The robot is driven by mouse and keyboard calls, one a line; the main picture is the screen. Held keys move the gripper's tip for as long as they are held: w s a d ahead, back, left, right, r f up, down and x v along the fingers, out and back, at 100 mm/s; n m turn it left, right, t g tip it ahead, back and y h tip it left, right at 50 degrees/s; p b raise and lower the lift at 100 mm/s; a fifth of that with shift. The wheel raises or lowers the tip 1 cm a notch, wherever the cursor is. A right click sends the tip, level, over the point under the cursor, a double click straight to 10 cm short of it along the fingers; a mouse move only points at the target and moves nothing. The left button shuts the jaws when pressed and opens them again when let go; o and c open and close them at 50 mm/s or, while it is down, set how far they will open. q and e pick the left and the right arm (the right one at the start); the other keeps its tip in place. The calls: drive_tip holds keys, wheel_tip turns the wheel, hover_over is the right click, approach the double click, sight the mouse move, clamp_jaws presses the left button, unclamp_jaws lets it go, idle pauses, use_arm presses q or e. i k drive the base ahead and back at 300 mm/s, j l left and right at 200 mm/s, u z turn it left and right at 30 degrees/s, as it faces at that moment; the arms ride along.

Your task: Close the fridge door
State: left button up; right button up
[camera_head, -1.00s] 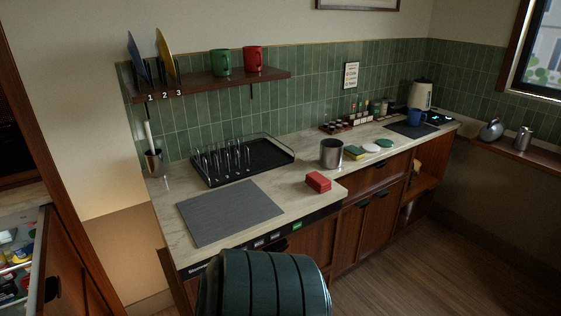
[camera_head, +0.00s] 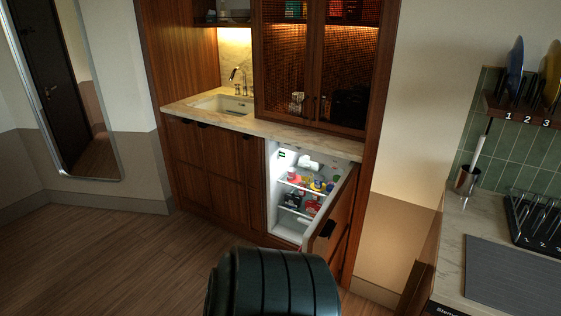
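The fridge (camera_head: 285,222) is a small lit unit built in under the marble counter, with several jars and packages on its shelves. Neither of my grippers is in view. A dark, ribbed rounded shape at the bottom centre hides part of the floor in front of the fridge.
Wooden cabinets with a sink (camera_head: 222,105) stand left of the fridge. A mirror (camera_head: 68,90) is on the left wall. The wooden floor (camera_head: 120,255) at the left is clear. A second counter (camera_head: 455,225) with a grey mat (camera_head: 515,275) and a dish rack (camera_head: 530,215) is at the right.

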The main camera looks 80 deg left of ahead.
sight(324, 258)
drive_tip(key=u, duration=2.05)
